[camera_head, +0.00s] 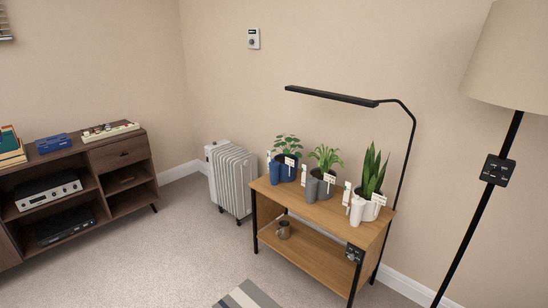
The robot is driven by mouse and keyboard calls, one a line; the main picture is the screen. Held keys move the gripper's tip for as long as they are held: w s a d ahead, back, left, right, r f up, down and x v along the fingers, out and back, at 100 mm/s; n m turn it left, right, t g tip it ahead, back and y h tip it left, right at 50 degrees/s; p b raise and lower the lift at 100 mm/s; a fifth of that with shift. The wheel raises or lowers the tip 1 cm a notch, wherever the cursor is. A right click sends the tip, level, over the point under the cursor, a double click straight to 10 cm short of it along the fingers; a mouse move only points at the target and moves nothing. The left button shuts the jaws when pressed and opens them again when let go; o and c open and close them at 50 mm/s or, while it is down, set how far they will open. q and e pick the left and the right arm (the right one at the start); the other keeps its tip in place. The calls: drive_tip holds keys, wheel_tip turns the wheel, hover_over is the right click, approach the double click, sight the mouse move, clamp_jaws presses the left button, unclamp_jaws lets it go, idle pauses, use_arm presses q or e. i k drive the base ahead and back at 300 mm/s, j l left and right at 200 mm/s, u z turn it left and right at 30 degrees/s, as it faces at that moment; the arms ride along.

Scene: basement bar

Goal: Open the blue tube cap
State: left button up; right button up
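A wooden plant stand (265,193) stands against the wall, right of centre. On its left end is a potted plant in a blue pot (287,172). A small blue upright vessel (275,170) stands in front of the pot at its left, and a slim white item shows beside it. These are too small to tell whether either is the tube or has a cap. Neither of my grippers shows in this view.
A grey pot (323,185) and a white pot (372,207) hold plants further right. A black lamp (340,96) arches over the stand. A white radiator (231,178) stands left of it. A dark cabinet (124,153) carries a blue box (54,143).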

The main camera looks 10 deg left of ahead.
sight(273, 163)
drive_tip(key=i+j, duration=0.2)
drive_tip(key=i, duration=0.25)
drive_tip(key=i+j+z, duration=0.1)
drive_tip(key=i, duration=0.35)
drive_tip(key=i+j, duration=0.3)
drive_tip(key=i, duration=0.15)
drive_tip(key=i+j+z, duration=0.1)
drive_tip(key=i, duration=0.35)
drive_tip(key=i+j, duration=0.15)
drive_tip(key=i, duration=0.2)
drive_tip(key=i+j, duration=0.15)
drive_tip(key=i, duration=0.15)
drive_tip(key=i+l, duration=0.3)
drive_tip(key=l+z, duration=0.05)
